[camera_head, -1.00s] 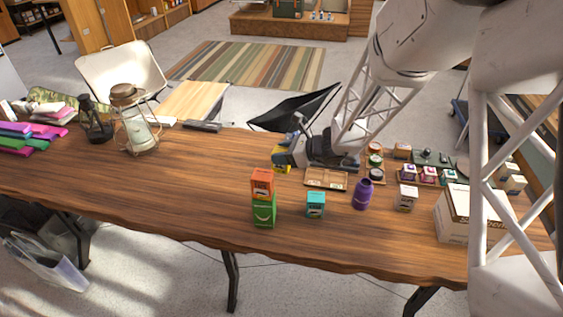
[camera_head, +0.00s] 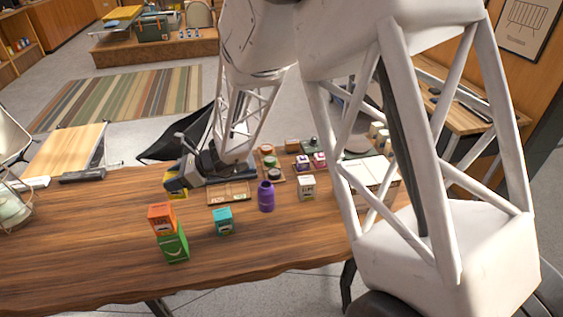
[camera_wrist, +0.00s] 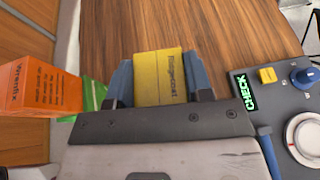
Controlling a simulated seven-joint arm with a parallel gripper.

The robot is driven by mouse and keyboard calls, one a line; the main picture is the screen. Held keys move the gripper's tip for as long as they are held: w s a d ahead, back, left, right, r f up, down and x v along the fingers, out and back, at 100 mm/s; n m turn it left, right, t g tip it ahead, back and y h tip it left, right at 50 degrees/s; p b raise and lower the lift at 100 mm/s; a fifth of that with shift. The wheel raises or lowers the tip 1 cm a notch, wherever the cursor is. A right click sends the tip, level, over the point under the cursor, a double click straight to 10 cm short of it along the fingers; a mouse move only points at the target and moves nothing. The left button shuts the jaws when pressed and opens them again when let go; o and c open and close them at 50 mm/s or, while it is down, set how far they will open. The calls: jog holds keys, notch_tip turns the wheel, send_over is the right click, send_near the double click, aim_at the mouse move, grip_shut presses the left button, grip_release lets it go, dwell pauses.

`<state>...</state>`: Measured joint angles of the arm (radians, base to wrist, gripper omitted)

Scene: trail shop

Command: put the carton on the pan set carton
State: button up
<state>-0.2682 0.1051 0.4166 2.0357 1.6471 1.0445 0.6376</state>
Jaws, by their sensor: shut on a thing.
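My gripper (camera_wrist: 159,82) is shut on a yellow carton (camera_wrist: 160,90), with one blue finger on each side of it in the wrist view. In the head view the gripper (camera_head: 174,183) is low over the wooden table, with the yellow carton (camera_head: 178,194) partly showing under it. I cannot tell whether the carton touches the table. A large white carton (camera_head: 368,170), probably the pan set carton, stands at the right of the table. My arm hides part of it.
An orange carton (camera_head: 161,219) sits on a green carton (camera_head: 174,246) near the front. A teal carton (camera_head: 223,222), purple bottle (camera_head: 266,196) and small white carton (camera_head: 306,188) stand to the right. A wooden tray (camera_head: 228,193) is beside the gripper. A device with a lit CHECK display (camera_wrist: 243,92) is close by.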

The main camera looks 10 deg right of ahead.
jog(key=shift+d, duration=0.1)
jog(key=w+d+r+m+t+h, duration=0.1)
jog(key=w+d+r+m+t, duration=0.15)
jog(key=d, duration=1.15)
jog(key=w+d+r+m+t, duration=0.1)
jog(key=w+d+r+t, duration=0.15)
jog(key=d, duration=1.25)
jog(key=s+d+r+m+t+h, duration=0.1)
jog(key=s+d+r, duration=0.1)
jog(key=d, duration=0.7)
jog(key=s+d+r+m+t+h, duration=0.1)
jog(key=s+d, duration=0.4)
jog(key=d, duration=0.5)
jog(key=s+d+r+m+t, duration=0.1)
jog(key=s+d+r+m, duration=0.1)
jog(key=d, duration=0.7)
jog(key=shift+s+d+r+h, duration=0.4)
jog(key=shift+s+r, duration=0.25)
jog(key=shift+s, duration=0.35)
jog(key=shift+f, duration=2)
jog(key=shift+f, duration=0.1)
